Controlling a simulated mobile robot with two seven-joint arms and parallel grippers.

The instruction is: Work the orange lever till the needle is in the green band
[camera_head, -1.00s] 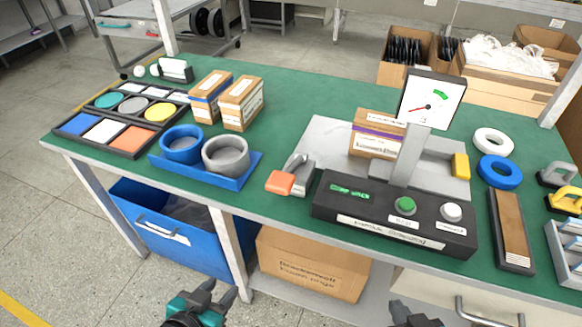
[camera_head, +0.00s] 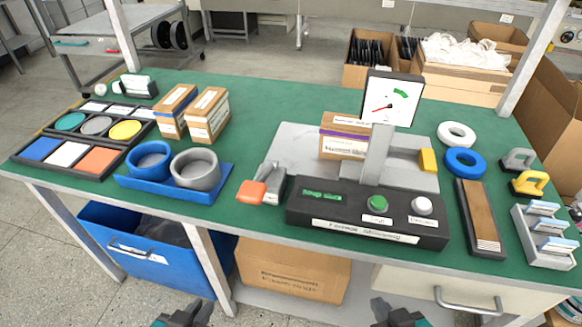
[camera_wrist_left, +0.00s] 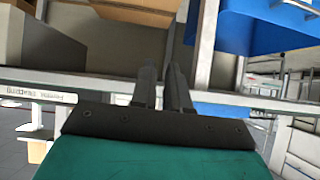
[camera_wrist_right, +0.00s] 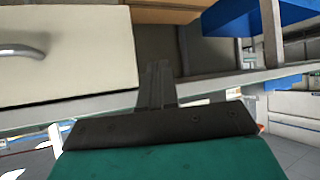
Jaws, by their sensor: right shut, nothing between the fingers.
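The orange lever (camera_head: 252,193) sticks out at the left of the black control box, attached to a grey metal bracket (camera_head: 273,181). The white gauge (camera_head: 410,112) stands upright behind the box. Its red needle (camera_head: 378,108) points to the lower left, and the green band (camera_head: 401,93) is at the upper right, so the needle is outside it. My left gripper (camera_head: 196,306) is at the bottom of the head view, in front of the table, open and empty. My right gripper (camera_head: 383,306) is also in front of the table, shut and empty. Neither touches the lever.
The black box (camera_head: 330,205) has a green button (camera_head: 378,203) and a white button (camera_head: 421,206). A blue tray (camera_head: 180,190) with two rings lies left of the lever. The table's front edge (camera_wrist_left: 230,98) lies between my grippers and the tabletop things.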

